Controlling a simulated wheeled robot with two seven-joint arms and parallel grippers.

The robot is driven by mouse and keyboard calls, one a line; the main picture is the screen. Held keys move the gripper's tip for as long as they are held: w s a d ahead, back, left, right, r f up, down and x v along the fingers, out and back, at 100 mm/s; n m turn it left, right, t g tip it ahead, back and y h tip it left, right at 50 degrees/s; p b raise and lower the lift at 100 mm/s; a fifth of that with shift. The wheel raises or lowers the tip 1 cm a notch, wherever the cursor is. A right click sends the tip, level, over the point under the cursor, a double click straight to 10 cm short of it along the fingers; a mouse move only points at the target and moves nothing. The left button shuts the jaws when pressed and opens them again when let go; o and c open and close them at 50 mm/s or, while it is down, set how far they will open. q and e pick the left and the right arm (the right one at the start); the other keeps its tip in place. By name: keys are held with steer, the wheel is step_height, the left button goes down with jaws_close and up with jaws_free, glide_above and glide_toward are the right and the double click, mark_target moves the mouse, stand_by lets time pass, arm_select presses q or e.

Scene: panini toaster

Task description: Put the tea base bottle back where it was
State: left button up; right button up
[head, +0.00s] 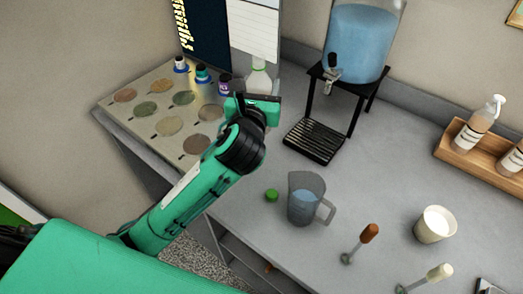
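My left gripper (256,103) is at the right end of the sample board, its fingers mostly hidden behind its own hand. A pale bottle with a greenish neck (260,79) rises just behind it, its lower part hidden. Whether the fingers hold it I cannot tell. Three small bottles stand to its left: one with a purple label (225,85), one teal (202,74) and one white (180,65), the last two on blue rings. No label reading tea base is legible. My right gripper is out of view.
A small green cap (271,195) lies beside a clear jug of bluish liquid (303,199). A water dispenser (358,45) stands behind a black drip tray (314,141). A white cup (434,224), two handled tools and a wooden bottle rack (468,153) are to the right.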

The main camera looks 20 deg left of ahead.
arm_select(q)
steer(key=f, duration=0.4)
steer(key=s+f, duration=0.1)
steer(key=f, duration=0.1)
steer(key=shift+s+f, duration=0.1)
steer(key=shift+f, duration=0.3)
step_height(320, 180, down, 11)
steer(key=shift+w+f+b, duration=0.15)
steer(key=shift+w+b, duration=0.05)
steer(key=shift+b, duration=0.25)
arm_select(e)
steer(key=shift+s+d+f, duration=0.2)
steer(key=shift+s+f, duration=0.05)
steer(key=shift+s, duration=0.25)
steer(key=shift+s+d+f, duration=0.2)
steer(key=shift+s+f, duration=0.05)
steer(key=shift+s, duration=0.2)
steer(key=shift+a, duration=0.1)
arm_select(q)
steer(key=o, duration=1.2)
steer(key=shift+f, duration=0.15)
steer(key=shift+c, duration=0.2)
steer(key=shift+o, duration=0.2)
